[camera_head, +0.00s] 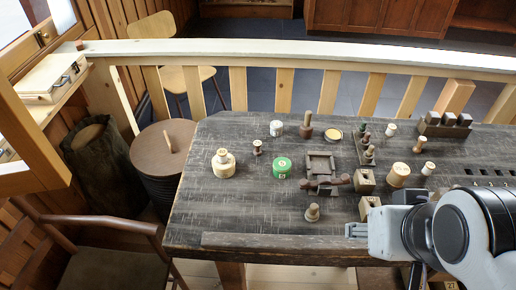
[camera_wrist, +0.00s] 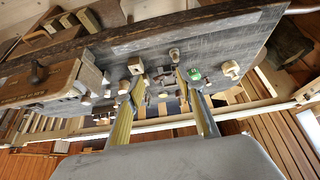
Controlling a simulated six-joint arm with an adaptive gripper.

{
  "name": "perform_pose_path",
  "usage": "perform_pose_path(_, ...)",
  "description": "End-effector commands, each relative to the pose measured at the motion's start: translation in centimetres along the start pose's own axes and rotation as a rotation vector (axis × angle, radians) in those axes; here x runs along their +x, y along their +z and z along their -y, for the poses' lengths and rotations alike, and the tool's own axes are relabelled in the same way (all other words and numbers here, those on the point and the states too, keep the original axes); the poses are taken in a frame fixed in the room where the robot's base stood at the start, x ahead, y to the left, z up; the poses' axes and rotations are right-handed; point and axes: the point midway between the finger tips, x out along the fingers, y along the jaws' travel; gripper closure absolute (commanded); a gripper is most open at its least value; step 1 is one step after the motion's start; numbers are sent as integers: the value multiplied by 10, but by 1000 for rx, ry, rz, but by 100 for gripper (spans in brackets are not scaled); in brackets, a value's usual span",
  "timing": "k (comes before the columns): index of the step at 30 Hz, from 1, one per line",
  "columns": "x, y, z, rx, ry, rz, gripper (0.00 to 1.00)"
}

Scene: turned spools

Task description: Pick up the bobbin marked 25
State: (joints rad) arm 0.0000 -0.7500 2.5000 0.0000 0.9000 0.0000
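Several turned spools stand on the dark worktable. I cannot clearly read 25 on any of them. A green spool (camera_head: 282,168) has a small pale label with an unclear mark, and it also shows in the wrist view (camera_wrist: 195,74). A white spool (camera_head: 276,128) has faint dark marks. A pale wooden spool (camera_head: 223,164) stands at the left. A tan spool (camera_head: 312,212) stands near the front, and a wide wooden one (camera_head: 399,175) at the right. My gripper (camera_head: 352,231) is over the front right edge. In the wrist view its fingers (camera_wrist: 159,77) are apart with nothing held.
The dark table (camera_head: 215,215) has a raised front strip. A dark wooden vise-like fixture (camera_head: 322,178), square wooden blocks (camera_head: 365,180) and a small rack (camera_head: 445,125) crowd the middle and right. A pale railing (camera_head: 290,58) runs behind. The table's left front is clear.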

Motion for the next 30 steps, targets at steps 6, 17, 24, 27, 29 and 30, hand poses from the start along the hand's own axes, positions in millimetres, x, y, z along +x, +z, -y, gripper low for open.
perform_pose_path(6, 0, 0, 0, 0, 0, 0, 60)
perform_pose_path(17, 6, -12, -3, -7, 11, -13, 60)
perform_pose_path(24, 25, -50, -11, -37, 44, -61, 60)
perform_pose_path(27, 36, -71, -14, -55, 58, -89, 60)
perform_pose_path(29, 42, -83, -15, -67, 64, -107, 60)
perform_pose_path(30, 47, -91, -16, -75, 69, -118, 60)
